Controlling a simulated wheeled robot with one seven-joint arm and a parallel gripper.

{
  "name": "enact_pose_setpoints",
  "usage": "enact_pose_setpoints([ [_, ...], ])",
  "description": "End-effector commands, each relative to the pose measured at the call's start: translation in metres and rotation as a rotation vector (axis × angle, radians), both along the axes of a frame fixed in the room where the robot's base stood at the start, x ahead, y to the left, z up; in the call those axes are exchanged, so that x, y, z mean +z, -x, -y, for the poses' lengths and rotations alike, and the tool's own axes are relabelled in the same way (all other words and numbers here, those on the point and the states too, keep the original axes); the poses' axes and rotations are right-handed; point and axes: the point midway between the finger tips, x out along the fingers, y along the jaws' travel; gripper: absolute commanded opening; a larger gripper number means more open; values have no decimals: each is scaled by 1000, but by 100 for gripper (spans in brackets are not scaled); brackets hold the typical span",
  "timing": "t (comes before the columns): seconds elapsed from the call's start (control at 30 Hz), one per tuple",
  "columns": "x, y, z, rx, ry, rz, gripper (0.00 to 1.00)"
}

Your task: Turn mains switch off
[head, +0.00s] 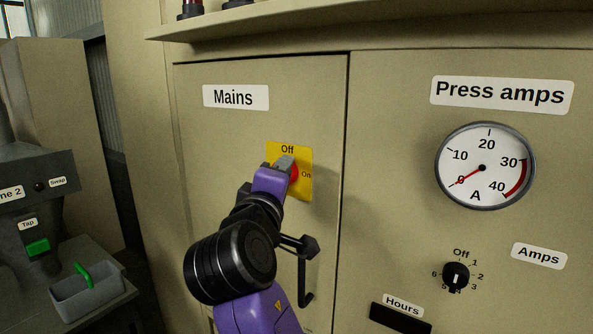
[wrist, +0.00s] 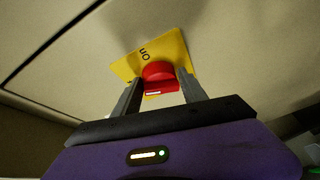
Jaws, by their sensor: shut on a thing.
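The mains switch is a red rotary handle (head: 294,173) on a yellow plate (head: 303,188) marked "Off" at the top and "On" at the right. It sits on the cabinet door under the "Mains" label (head: 236,97). My gripper (head: 284,163) is at the switch and hides part of the handle. In the wrist view the red handle (wrist: 160,77) is between my two grey fingers, and my gripper is shut on it. A white mark shows on the handle's near edge. I cannot tell which word the handle points to.
A dark door handle (head: 306,270) hangs below the switch, close to my arm. To the right are the Press amps dial (head: 485,166), its needle near 0, and the Amps knob (head: 456,277). A shelf edge (head: 350,20) juts out above. A grey bin (head: 92,297) stands at left.

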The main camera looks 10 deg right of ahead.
Motion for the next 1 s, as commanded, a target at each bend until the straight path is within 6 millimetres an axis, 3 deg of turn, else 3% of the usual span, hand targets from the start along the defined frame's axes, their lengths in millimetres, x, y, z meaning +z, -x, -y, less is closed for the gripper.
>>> enact_pose_setpoints([
  [0.03, 8, -1, 1, -2, 28, -20, 0],
  [0.5, 11, -3, 0, 0, 257, -247, 0],
  [1.0, 12, -3, -1, 1, 317, -305, 0],
])
